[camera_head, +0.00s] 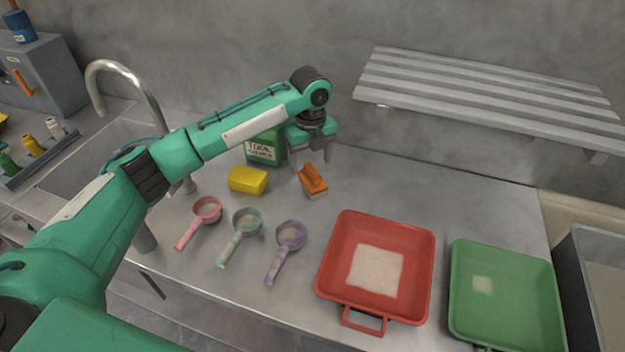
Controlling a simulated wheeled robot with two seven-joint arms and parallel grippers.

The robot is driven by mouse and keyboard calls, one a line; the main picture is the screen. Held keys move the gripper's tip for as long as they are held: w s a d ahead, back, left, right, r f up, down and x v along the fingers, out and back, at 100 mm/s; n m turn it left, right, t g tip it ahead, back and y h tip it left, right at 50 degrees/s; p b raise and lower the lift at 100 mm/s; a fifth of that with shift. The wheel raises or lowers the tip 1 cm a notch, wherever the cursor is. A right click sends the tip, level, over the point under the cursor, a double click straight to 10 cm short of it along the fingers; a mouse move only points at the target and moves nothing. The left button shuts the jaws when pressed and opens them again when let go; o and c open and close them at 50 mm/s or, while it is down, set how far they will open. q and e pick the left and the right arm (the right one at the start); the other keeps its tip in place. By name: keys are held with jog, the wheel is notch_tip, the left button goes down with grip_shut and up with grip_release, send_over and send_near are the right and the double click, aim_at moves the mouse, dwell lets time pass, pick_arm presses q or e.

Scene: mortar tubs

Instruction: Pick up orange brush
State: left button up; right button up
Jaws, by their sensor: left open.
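The orange brush (313,181) lies on the grey metal counter, towards the back middle, just in front of the wall. Its top is orange and a greenish strip shows along its lower edge. My left gripper (311,168) is open and points down right at the brush, with its fingers around or just above the brush's far end. I cannot tell whether the fingers touch it. My right gripper is not in view.
A yellow sponge (248,180) and a green tool cleaner container (265,148) stand left of the brush. Pink (206,209), green (246,221) and purple (290,236) scoops lie in front. Red (337,255) and green (462,290) tubs stand right. A slatted shelf (480,95) overhangs.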

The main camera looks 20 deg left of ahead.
aim_at(312, 169)
pick_arm(q)
jog(key=shift+f, duration=0.8)
jog(key=f, duration=0.1)
jog(key=f+p, duration=0.1)
jog(key=f, duration=0.3)
jog(key=shift+w+f, duration=0.15)
jog(key=shift+w, duration=0.15)
jog(key=c, duration=1.2)
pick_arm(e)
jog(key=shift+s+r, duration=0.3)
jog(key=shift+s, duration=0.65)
